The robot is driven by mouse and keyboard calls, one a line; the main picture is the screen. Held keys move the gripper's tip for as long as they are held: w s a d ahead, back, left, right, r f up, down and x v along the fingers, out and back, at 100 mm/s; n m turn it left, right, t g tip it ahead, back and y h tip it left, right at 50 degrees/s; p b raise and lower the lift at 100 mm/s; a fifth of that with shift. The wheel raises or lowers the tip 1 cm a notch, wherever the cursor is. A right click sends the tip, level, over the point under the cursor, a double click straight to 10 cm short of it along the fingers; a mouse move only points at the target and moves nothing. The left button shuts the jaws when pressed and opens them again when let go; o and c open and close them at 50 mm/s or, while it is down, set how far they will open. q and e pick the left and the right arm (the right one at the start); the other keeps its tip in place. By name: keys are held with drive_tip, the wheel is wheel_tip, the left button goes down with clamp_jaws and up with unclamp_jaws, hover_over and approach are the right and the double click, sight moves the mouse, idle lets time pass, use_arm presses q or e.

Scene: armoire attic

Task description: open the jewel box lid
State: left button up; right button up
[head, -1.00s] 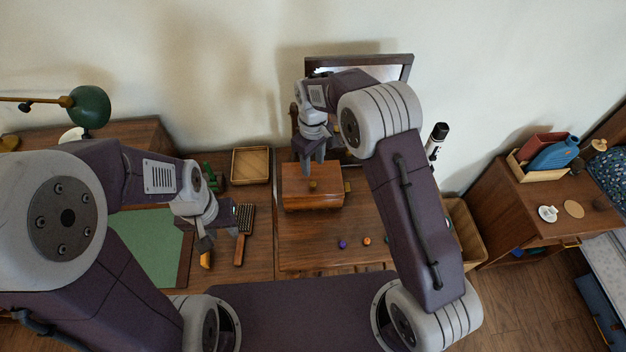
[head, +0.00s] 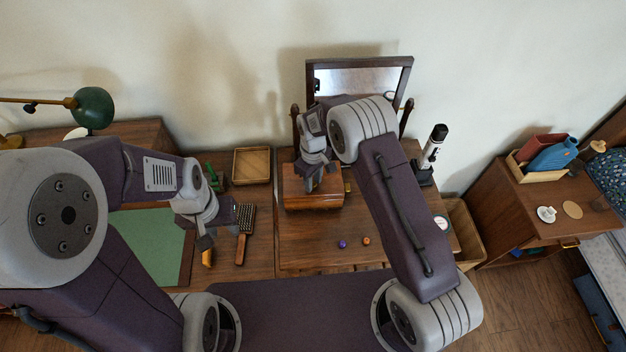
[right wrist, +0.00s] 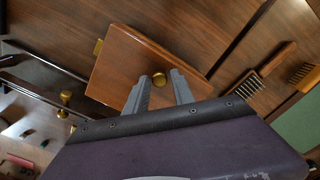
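The jewel box (head: 318,201) is a wooden box on the right part of the dresser top, with its lid down.
A tilting mirror (head: 358,80) stands behind the box. A wooden tray (head: 252,166) and a brush (head: 244,236) are to the left. Small purple (head: 342,244) and orange (head: 366,240) items lie in front. A black-and-white upright object (head: 430,154) stands at right.

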clamp_jaws()
idle(1.2)
